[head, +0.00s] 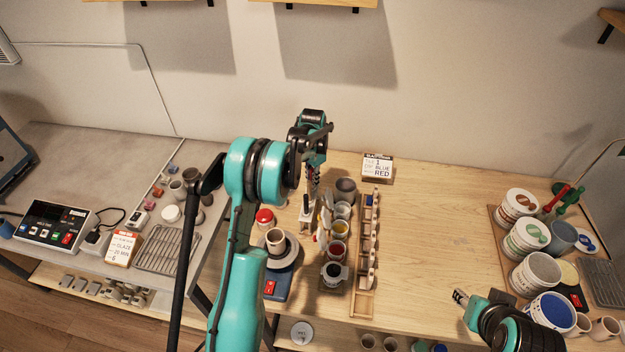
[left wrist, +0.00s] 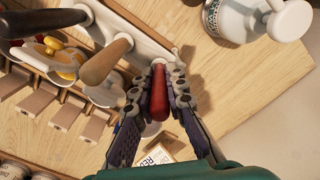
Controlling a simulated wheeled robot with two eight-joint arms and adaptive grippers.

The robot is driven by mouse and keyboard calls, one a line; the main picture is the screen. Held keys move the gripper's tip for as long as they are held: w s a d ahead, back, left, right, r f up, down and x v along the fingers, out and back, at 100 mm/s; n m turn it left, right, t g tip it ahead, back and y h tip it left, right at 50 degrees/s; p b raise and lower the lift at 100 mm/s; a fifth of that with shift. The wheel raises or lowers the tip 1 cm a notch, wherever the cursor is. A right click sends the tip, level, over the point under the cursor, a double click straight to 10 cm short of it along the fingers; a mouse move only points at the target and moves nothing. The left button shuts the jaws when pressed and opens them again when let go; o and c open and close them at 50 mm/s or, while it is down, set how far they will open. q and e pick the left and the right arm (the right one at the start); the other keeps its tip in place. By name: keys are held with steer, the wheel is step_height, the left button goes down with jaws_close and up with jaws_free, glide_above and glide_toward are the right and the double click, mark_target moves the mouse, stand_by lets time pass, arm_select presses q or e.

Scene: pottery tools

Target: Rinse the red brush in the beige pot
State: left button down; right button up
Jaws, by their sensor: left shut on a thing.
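My left gripper (head: 312,190) points down beside the white brush rack, left of the glaze cups. In the left wrist view the gripper (left wrist: 158,90) is shut on the red handle of the red brush (left wrist: 158,100). The brush's lower end is hidden, so I cannot tell whether it is clear of the rack (left wrist: 150,50). A beige pot (head: 276,238) stands on a small round stand to the left of the rack, apart from the gripper. My right gripper (head: 461,297) is low at the right; its fingers show too little to judge.
Other brushes, one with a tan handle (left wrist: 105,62), stand in the rack. Several glaze cups (head: 338,228) and a wooden rack (head: 367,255) are right of it. A sign (head: 377,168) stands behind. Tubs (head: 535,270) crowd the right; the table (head: 430,220) between is clear.

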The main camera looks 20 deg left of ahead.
arm_select(q)
steer(key=c, duration=1.5)
jaws_free()
steer(key=shift+f, duration=0.1)
steer(key=shift+o, duration=0.2)
step_height(320, 180, up, 12)
steer(key=shift+r, duration=0.1)
